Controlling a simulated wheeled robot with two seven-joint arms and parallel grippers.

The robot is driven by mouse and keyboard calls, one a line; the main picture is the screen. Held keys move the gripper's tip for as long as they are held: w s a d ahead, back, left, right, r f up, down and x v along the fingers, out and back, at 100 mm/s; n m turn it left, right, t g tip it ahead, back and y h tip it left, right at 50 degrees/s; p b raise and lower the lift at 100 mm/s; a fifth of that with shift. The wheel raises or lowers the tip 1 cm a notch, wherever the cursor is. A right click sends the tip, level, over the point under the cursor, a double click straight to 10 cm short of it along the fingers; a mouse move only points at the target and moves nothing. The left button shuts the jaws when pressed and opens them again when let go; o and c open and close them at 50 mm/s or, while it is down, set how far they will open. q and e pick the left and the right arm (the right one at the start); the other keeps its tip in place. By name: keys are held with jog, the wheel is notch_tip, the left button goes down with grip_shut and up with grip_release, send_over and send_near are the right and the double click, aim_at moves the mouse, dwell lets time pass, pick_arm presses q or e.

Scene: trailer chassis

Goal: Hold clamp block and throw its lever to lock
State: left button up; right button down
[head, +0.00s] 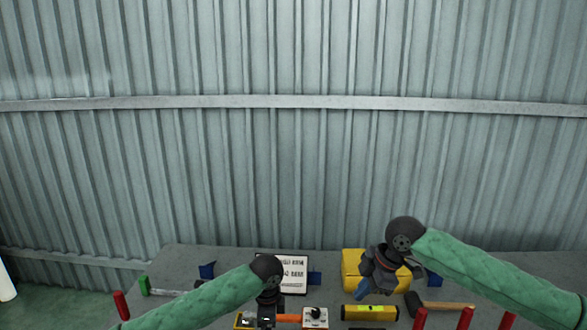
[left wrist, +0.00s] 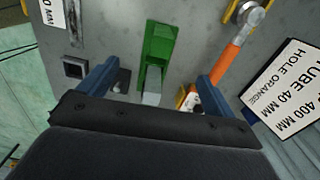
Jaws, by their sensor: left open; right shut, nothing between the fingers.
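In the head view a small grey-white block with a black knob (head: 316,314) sits at the table's front, with an orange bar (head: 288,318) beside it on the left. I cannot tell for sure whether this is the clamp block. My left gripper (head: 267,320) is just left of the orange bar, its fingers mostly hidden. In the left wrist view its blue fingers (left wrist: 155,90) are open, with a green piece (left wrist: 158,50) and a grey stub beyond them. An orange handle (left wrist: 232,62) lies above the right finger. My right gripper (head: 362,293) is shut and empty, in front of the yellow box.
The grey table (head: 210,254) holds a yellow box (head: 352,265), a yellow level (head: 370,312), a hammer (head: 445,306) and a printed sheet (head: 296,270). Several red posts (head: 466,318) stand at the front right, another (head: 121,304) at the left. A corrugated wall closes the back.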

pick_arm(q)
notch_tip(320, 180, up, 10)
jog(key=shift+f, duration=0.25)
jog(key=shift+s+f, duration=0.1)
jog(key=shift+s, duration=0.05)
dwell(0.3)
